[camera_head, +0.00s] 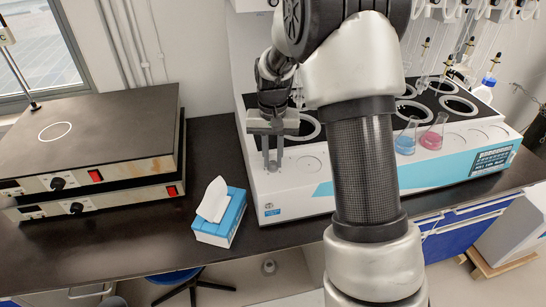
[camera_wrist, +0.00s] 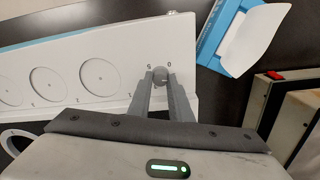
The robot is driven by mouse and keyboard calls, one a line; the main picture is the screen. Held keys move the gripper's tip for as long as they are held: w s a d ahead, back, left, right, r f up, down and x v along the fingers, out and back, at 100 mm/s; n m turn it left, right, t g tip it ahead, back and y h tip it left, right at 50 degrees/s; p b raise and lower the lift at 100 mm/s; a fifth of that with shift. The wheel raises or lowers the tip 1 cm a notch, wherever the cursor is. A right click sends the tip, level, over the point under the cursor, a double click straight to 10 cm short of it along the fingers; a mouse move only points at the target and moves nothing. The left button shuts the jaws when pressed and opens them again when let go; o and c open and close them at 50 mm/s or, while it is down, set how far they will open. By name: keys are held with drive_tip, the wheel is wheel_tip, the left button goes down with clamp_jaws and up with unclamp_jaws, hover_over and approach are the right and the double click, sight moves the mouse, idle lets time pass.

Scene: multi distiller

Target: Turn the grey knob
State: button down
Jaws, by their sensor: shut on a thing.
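The grey knob (camera_wrist: 160,74) is a small round knob on the white panel of the multi distiller (camera_head: 302,185), with printed digits around it in the wrist view. My gripper (camera_wrist: 161,78) has its two fingers on either side of the knob and is shut on it. In the head view my gripper (camera_head: 273,166) points down at the left end of the distiller's top; the knob itself is hard to make out there between the fingertips.
A blue tissue box (camera_head: 220,217) stands just left of the distiller. Two stacked hot plates (camera_head: 110,125) stand farther left on the dark bench (camera_head: 150,252). Blue and pink flasks (camera_head: 406,142) stand on the distiller at right, with glassware behind.

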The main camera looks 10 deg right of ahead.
sight(273, 163)
drive_tip(key=n, duration=0.5)
drive_tip(key=shift+r+n, duration=0.1)
drive_tip(key=shift+n, duration=0.2)
drive_tip(key=n+p, duration=0.1)
drive_tip(key=n, duration=0.3)
drive_tip(key=shift+n, duration=0.7)
drive_tip(key=c, duration=1.6)
unclamp_jaws()
wheel_tip(273, 163, up, 17)
drive_tip(key=shift+r+p, duration=0.15)
drive_tip(key=shift+p, duration=0.35)
drive_tip(key=shift+r, duration=0.1)
